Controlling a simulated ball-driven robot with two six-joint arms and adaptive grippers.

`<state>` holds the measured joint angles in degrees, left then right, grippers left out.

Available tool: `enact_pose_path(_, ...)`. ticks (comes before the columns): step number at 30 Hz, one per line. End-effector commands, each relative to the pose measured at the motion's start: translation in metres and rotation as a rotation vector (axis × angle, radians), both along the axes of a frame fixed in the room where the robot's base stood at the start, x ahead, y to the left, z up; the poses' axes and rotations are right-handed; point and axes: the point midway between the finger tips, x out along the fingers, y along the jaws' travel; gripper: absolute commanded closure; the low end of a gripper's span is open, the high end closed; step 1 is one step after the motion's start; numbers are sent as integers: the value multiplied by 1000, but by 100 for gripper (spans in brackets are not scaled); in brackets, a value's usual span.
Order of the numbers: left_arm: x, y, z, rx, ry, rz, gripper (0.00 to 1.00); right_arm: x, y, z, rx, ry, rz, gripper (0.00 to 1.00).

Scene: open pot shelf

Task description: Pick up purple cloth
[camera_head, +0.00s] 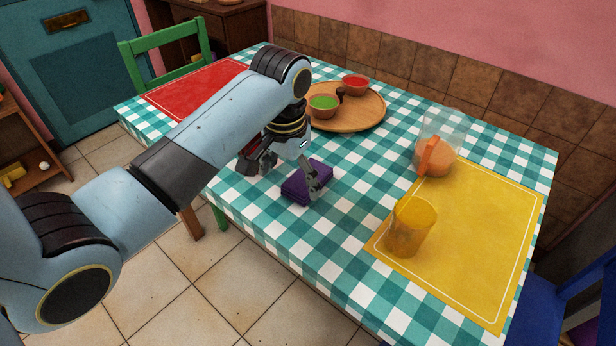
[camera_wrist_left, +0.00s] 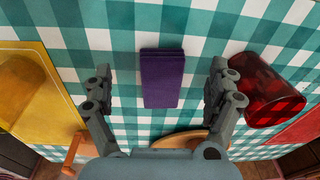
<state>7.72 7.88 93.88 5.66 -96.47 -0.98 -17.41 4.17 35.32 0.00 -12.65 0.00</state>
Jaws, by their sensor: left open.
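The purple cloth (camera_head: 297,188) is a folded rectangular stack lying flat on the checked tablecloth, near the table's front-left edge. In the left wrist view the purple cloth (camera_wrist_left: 162,80) sits midway between the fingers, its long side running along them. My left gripper (camera_head: 287,176) is over the cloth, pointing down, and partly hides it in the head view. The left gripper (camera_wrist_left: 161,70) is open, with a finger on each side of the cloth and a visible gap on both sides. It holds nothing. My right gripper is not in view.
A red glass (camera_wrist_left: 268,92) stands close beside one finger. A yellow glass (camera_head: 410,228) stands on the yellow placemat (camera_head: 480,235), near a clear pitcher (camera_head: 439,145) with orange content. A round wooden tray (camera_head: 366,113) holds bowls. The tablecloth right of the cloth is clear.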

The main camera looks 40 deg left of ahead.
Motion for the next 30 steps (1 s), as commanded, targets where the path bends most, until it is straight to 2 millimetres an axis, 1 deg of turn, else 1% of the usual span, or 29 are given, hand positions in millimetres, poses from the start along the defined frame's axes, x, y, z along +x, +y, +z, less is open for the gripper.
enact_pose_path(1, 16, 2, 10, -6, 9, 5, 10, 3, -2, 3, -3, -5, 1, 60)
enact_pose_path(3, 34, 3, 21, -16, 29, 10, 10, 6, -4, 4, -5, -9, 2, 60)
enact_pose_path(6, 56, 5, 38, -28, 55, 17, 10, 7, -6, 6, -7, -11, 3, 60)
enact_pose_path(8, 63, 6, 44, -34, 67, 20, 10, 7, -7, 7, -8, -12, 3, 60)
enact_pose_path(10, 67, 6, 43, -39, 77, 22, 10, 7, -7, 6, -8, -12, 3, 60)
enact_pose_path(11, 68, 6, 40, -40, 81, 22, 10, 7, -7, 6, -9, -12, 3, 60)
enact_pose_path(15, 68, 6, 15, -41, 84, 21, 10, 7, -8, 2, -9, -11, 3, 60)
enact_pose_path(18, 68, 6, 1, -41, 81, 21, 10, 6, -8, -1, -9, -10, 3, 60)
enact_pose_path(23, 68, 6, -11, -40, 79, 21, 10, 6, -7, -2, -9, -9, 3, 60)
enact_pose_path(26, 67, 6, -25, -41, 81, 22, 10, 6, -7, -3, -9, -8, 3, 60)
enact_pose_path(30, 66, 6, -48, -41, 80, 22, 10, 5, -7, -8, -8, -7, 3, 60)
